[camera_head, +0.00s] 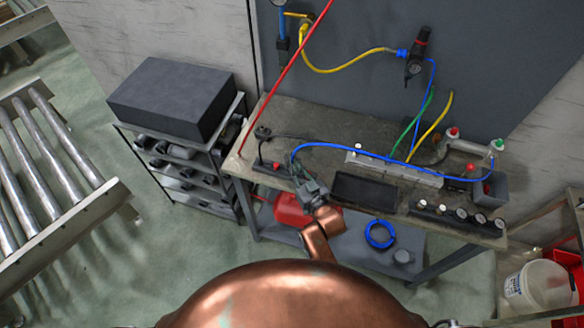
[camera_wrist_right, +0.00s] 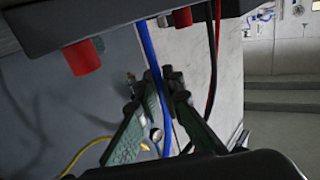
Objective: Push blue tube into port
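The blue tube (camera_head: 400,160) arches over the workbench, from a fitting block at the right to my right gripper at the left. My right gripper (camera_head: 303,180) is at the bench's front left edge, around the tube's left stretch. In the right wrist view, the blue tube (camera_wrist_right: 148,45) passes between the fingers of my right gripper (camera_wrist_right: 165,82), which look closed on it. A dark block with red caps (camera_wrist_right: 182,17) hangs over the top of that view. A dark block with a red button (camera_head: 274,166) sits left of the gripper. The tube's end and the port opening are not clear. My left gripper is not visible.
A black tray (camera_head: 364,190) lies right of the gripper, with a row of gauges (camera_head: 460,215) beyond. A grey manifold (camera_head: 395,170) is behind the tray. A red rod (camera_head: 285,75) slants across the left. A blue coil (camera_head: 380,234) lies on the lower shelf.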

